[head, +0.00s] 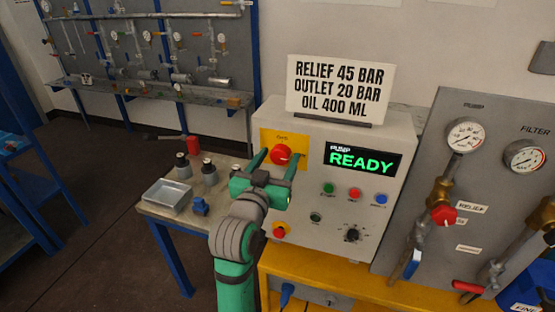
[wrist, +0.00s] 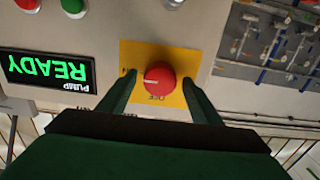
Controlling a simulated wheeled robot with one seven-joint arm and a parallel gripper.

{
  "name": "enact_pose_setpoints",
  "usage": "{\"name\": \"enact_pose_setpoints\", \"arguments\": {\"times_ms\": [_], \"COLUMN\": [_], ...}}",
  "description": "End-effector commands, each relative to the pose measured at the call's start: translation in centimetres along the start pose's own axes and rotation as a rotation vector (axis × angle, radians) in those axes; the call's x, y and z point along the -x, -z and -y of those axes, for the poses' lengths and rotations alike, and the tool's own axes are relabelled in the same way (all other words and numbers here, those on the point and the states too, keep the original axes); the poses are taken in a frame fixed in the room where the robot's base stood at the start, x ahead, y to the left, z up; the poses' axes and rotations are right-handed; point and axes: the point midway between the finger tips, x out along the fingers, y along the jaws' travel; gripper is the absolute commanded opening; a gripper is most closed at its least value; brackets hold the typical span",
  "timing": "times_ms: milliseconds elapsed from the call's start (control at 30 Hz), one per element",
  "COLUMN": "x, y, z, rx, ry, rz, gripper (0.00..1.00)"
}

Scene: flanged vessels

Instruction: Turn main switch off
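The main switch is a red round knob (head: 281,154) on a yellow plate (head: 270,138) at the upper left of the grey pump control box. In the wrist view the knob (wrist: 159,78) shows whole, with upside-down lettering on the plate below it and at its left; a small pale mark sits on its left part. My gripper (head: 279,157) is open in front of the plate, with one green finger on each side of the knob. In the wrist view the fingers (wrist: 159,84) show gaps to the knob on both sides. I cannot tell the depth between fingertips and plate.
The display (head: 362,160) reads READY in green. Below it are several buttons and a black dial (head: 352,235); a red button on yellow (head: 280,231) sits low left. A sign (head: 339,88) stands on the box. A side table (head: 160,212) holds a tray and bottles.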

Motion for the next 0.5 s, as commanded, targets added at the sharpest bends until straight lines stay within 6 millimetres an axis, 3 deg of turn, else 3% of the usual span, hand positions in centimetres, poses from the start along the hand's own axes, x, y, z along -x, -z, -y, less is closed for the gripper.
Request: {"name": "enact_pose_setpoints", "arguments": {"times_ms": [33,167,500], "x": [0.01,0.02,0.03], "y": [0.00,0.00,0.00], "z": [0.00,0.00,-0.01], "rx": [0.000,0.000,0.033], "ry": [0.000,0.000,0.000], "rz": [0.000,0.000,0.000], "gripper": [0.49,0.18,0.18]}}
